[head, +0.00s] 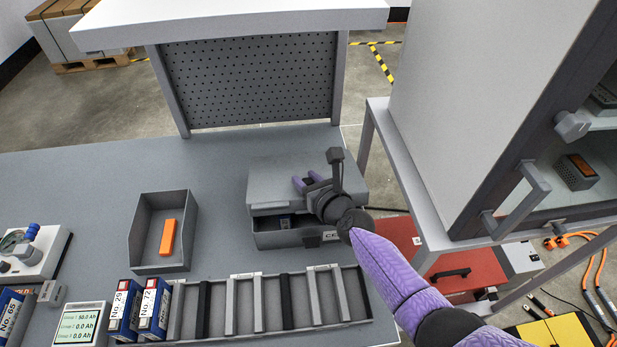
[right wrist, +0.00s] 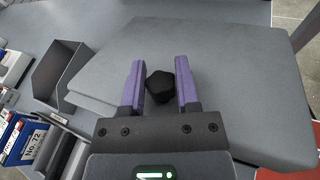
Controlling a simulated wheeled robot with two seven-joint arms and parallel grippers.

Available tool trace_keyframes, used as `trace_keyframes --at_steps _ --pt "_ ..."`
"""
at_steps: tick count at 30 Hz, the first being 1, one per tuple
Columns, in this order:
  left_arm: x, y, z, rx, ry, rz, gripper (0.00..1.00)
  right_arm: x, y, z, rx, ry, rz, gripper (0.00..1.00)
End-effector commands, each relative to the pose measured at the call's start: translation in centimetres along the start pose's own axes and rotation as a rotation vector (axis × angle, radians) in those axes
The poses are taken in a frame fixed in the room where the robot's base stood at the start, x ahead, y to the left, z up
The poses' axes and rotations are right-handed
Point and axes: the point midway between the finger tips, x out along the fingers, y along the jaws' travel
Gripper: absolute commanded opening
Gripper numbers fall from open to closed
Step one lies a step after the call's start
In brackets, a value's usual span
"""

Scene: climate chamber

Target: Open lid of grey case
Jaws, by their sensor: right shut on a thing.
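My right gripper (head: 306,184) is over the right part of the lid. In the right wrist view its purple fingers (right wrist: 160,85) are shut on a black knob (right wrist: 160,87), with the lid (right wrist: 235,75) spread out behind it. The knob is hidden in the head view. My left gripper is not in view.
A grey bin (head: 147,255) with an orange block (head: 167,238) stands left of the case. A slotted rack (head: 350,325) lies in front. A cabinet with a handle (head: 520,200) stands close on the right. A perforated panel (head: 248,80) rises behind.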

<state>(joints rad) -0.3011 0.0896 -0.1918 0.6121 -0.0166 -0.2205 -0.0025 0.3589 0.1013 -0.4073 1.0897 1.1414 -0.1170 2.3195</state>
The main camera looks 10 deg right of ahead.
Motion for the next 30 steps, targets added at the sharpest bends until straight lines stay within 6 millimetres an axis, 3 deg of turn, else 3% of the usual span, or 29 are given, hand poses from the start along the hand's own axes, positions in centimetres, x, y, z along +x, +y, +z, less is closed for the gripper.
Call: trace_keyframes --at_steps 1,6,30 --pt "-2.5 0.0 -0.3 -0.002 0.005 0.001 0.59 0.0 0.2 2.3 0.02 0.03 -0.001 0.0" --pt "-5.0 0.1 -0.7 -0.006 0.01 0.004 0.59 1.1 -0.3 3.7 0.065 0.147 0.001 0.0" --pt "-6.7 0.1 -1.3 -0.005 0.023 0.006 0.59 2.8 -1.1 5.2 0.124 0.299 -0.002 0.0"
